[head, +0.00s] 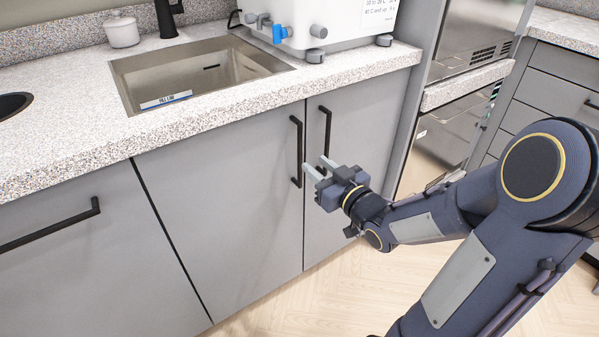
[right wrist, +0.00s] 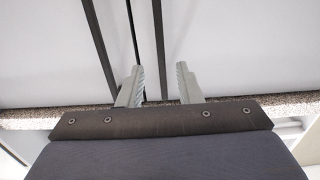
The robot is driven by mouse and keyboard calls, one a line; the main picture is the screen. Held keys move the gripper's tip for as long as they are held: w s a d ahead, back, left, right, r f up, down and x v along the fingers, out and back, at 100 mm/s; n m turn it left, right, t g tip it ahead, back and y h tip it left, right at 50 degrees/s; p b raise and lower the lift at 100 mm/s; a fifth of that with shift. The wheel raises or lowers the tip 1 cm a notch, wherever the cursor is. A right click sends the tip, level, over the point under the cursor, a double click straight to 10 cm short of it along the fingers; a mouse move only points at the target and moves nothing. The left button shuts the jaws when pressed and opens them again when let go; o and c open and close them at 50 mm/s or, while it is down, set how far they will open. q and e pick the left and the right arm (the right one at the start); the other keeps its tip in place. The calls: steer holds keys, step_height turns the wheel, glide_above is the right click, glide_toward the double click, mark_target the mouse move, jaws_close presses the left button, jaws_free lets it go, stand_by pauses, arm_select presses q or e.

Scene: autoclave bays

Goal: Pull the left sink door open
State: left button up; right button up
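The left sink door (head: 225,190) is a flat grey panel under the sink, and it looks shut. Its black vertical bar handle (head: 296,150) is near its right edge. My right gripper (head: 316,166) is open, with its two grey fingers pointing at the doors, just right of the lower part of that handle in the head view. In the right wrist view, a dark bar handle (right wrist: 159,45) runs between the spread fingers (right wrist: 160,88). Whether a finger touches it I cannot tell. My left gripper is out of view.
The right sink door (head: 345,185) is shut beside it, with its own black handle (head: 325,130) close by. A speckled countertop (head: 210,118) with a sink (head: 190,72) overhangs the doors. A steel appliance (head: 440,140) stands at the right. Wood floor (head: 300,305) is clear in front.

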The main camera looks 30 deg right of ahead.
mark_target(301, 152)
steer(key=w, duration=0.5)
steer(key=w+b, duration=0.1)
steer(key=w, duration=0.1)
steer(key=shift+w+a, duration=0.35)
jaws_close()
